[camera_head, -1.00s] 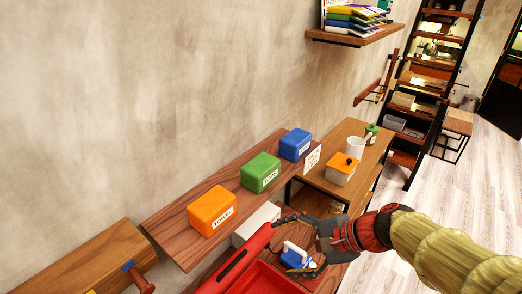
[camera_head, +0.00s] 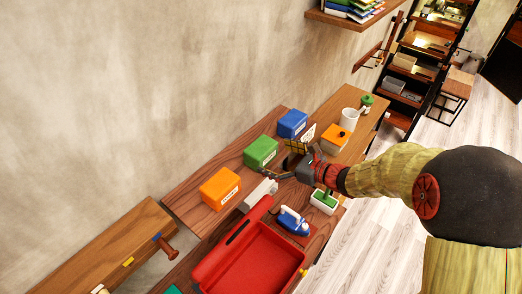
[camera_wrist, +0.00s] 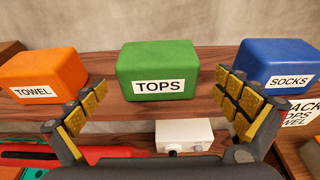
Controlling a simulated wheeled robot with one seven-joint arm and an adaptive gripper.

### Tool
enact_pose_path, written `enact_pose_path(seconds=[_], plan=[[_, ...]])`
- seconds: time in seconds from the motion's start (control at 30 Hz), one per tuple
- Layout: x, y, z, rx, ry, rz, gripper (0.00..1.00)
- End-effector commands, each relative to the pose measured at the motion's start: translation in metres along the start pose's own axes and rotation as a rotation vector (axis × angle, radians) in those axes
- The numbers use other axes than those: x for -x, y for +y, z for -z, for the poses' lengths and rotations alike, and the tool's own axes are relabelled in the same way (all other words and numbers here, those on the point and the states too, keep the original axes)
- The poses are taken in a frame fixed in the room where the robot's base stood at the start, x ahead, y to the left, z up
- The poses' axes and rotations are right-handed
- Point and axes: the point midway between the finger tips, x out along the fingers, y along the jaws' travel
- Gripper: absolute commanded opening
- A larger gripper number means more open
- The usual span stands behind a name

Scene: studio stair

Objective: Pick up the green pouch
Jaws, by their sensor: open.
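The green pouch (camera_head: 260,151), a rounded block with a white "TOPS" label, sits on the wooden wall shelf (camera_head: 200,215) between an orange one and a blue one. In the wrist view the green pouch (camera_wrist: 157,66) is centred, its labelled face towards me. My gripper (camera_head: 283,163) is open and empty, just in front of and to the right of the green pouch in the head view. In the wrist view its fingers (camera_wrist: 160,85) are spread to either side of the pouch. I see no contact with it.
The orange "TOWEL" block (camera_head: 220,188) and blue "SOCKS" block (camera_head: 292,124) flank the pouch. A white box (camera_wrist: 185,134) is below the shelf edge. Lower down are a red tray (camera_head: 250,262) and a blue iron (camera_head: 292,220). A label card (camera_wrist: 299,113) stands at the right.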

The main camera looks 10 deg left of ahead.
Motion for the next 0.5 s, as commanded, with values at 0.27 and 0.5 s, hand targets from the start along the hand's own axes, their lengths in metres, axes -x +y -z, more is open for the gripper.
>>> enact_pose_path(seconds=[0.27, 0.5], plan=[[-0.035, 0.004, -0.006, 0.000, 0.002, -0.004, 1.00], [-0.055, 0.003, -0.005, 0.001, 0.002, 0.000, 1.00]])
